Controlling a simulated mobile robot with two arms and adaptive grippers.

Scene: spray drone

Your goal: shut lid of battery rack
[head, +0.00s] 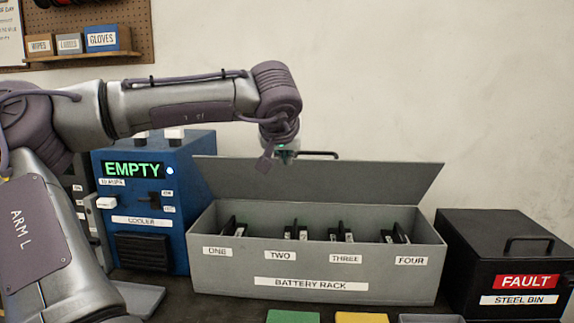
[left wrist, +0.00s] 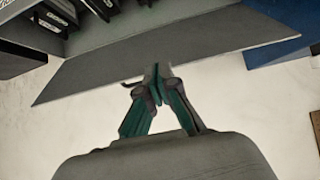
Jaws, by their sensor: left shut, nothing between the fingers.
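The grey battery rack (head: 215,268) stands on the table in the head view. Its lid (head: 360,182) is open, tilted up and back from the rear edge. A dark handle (head: 320,154) shows just above the lid's top edge. In the left wrist view the lid (left wrist: 170,58) crosses the upper middle. My left gripper (head: 264,164) hangs at the lid's top edge, left of the handle, and is shut and empty. In the left wrist view its closed fingertips (left wrist: 156,84) overlap the lid's edge in the picture; contact is unclear. My right gripper is out of view.
A blue cooler (head: 190,190) reading EMPTY stands left of the rack, close beside it. A black steel bin (head: 465,250) marked FAULT stands at right. Black items (head: 292,230) sit inside the rack. Green (head: 292,317) and yellow (head: 360,318) pieces lie in front. A plain wall is behind.

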